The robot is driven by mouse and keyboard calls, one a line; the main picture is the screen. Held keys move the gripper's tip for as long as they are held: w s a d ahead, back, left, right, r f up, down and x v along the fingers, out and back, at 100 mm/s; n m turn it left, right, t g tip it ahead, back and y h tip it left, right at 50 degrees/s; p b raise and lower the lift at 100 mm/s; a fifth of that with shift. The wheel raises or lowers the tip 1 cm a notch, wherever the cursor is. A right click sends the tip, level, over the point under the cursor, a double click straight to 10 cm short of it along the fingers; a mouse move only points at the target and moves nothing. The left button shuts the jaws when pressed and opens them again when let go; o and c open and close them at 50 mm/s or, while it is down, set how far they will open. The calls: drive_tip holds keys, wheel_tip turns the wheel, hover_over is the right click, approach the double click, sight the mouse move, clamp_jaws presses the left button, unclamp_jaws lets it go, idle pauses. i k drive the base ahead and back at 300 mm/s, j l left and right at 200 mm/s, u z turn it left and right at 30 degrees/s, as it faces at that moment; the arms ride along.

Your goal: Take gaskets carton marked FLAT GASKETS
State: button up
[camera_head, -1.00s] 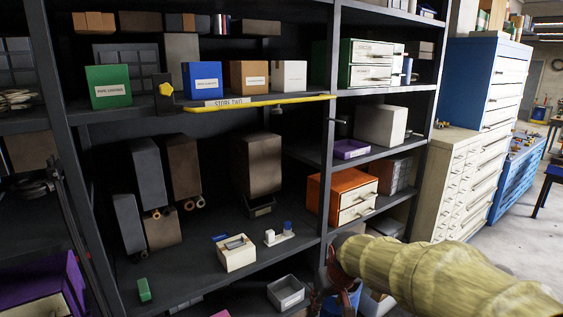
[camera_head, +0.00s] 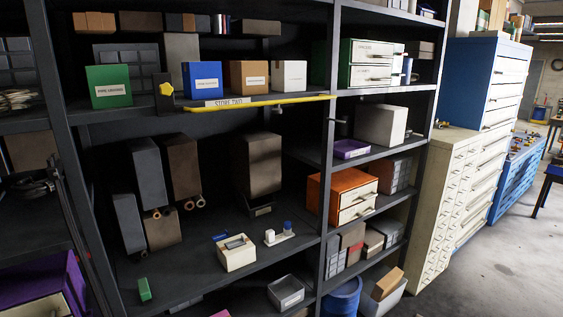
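A row of labelled cartons stands on the upper shelf: a green one (camera_head: 108,86), a blue one (camera_head: 202,80), a tan one (camera_head: 249,76) and a white one (camera_head: 289,75). The green label seems to read PIPE UNIONS. The other labels are too small to read surely, so I cannot tell which carton, if any of these, is marked FLAT GASKETS. My gripper is not in view.
A yellow bar (camera_head: 265,100) with a STORE TWO sign runs along the shelf edge before the cartons. An orange drawer unit (camera_head: 322,191), a cream open box (camera_head: 237,257) and a grey bin (camera_head: 286,293) sit lower. Open floor (camera_head: 480,275) lies at right.

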sight(286, 76)
drive_tip(key=i+l+u, duration=0.95)
drive_tip(key=l+u, duration=0.2)
